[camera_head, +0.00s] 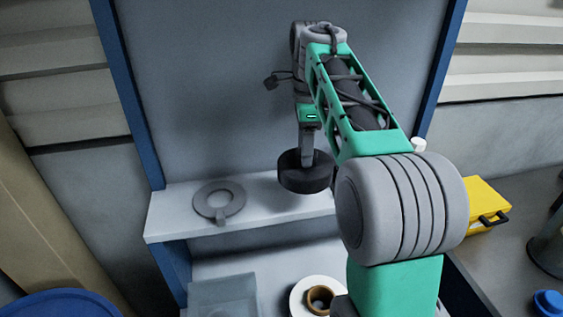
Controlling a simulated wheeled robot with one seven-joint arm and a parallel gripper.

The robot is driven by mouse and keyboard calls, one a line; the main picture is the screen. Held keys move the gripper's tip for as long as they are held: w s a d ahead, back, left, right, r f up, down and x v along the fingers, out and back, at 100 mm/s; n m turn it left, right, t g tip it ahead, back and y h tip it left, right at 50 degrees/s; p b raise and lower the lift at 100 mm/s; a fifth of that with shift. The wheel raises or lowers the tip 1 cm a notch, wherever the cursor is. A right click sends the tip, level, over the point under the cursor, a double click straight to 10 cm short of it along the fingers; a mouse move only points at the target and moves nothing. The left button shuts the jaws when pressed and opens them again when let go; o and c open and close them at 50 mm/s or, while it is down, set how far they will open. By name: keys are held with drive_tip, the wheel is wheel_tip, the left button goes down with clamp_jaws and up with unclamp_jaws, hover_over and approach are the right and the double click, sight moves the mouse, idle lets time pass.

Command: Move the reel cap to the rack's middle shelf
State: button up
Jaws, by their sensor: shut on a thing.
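My gripper (307,154) reaches down from the arm in the upper middle of the head view. It is shut on a thick black round piece, which I take as the reel cap (305,179). The cap is held level, over or at the white rack shelf (262,214); whether it touches the shelf I cannot tell. The rack has blue posts (128,95) and a grey back panel (215,80). My arm hides the shelf's right part, and I cannot tell how many shelves the rack has.
A grey ring with a tab (210,211) lies on the shelf's left part. Below are a clear box (222,297) and a white disc (299,294) with a brown ring. A yellow case (484,200) stands right. Bare shelf shows between ring and cap.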

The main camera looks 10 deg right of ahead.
sight(292, 151)
drive_tip(key=w+f, duration=0.1)
drive_tip(key=w+a+f, duration=0.1)
drive_tip(key=w+f, duration=0.3)
drive_tip(key=shift+a, duration=0.35)
drive_tip(key=f+b, duration=0.1)
drive_tip(key=w+f+b, duration=0.1)
drive_tip(key=f+b, duration=0.2)
drive_tip(key=f, duration=0.1)
drive_tip(key=shift+w+a+f, duration=0.15)
drive_tip(key=shift+w+a, duration=0.05)
drive_tip(key=shift+w, duration=0.05)
drive_tip(key=shift+r, duration=0.25)
drive_tip(key=shift+f, duration=0.25)
drive_tip(key=o, duration=1.6)
drive_tip(key=shift+c, duration=0.2)
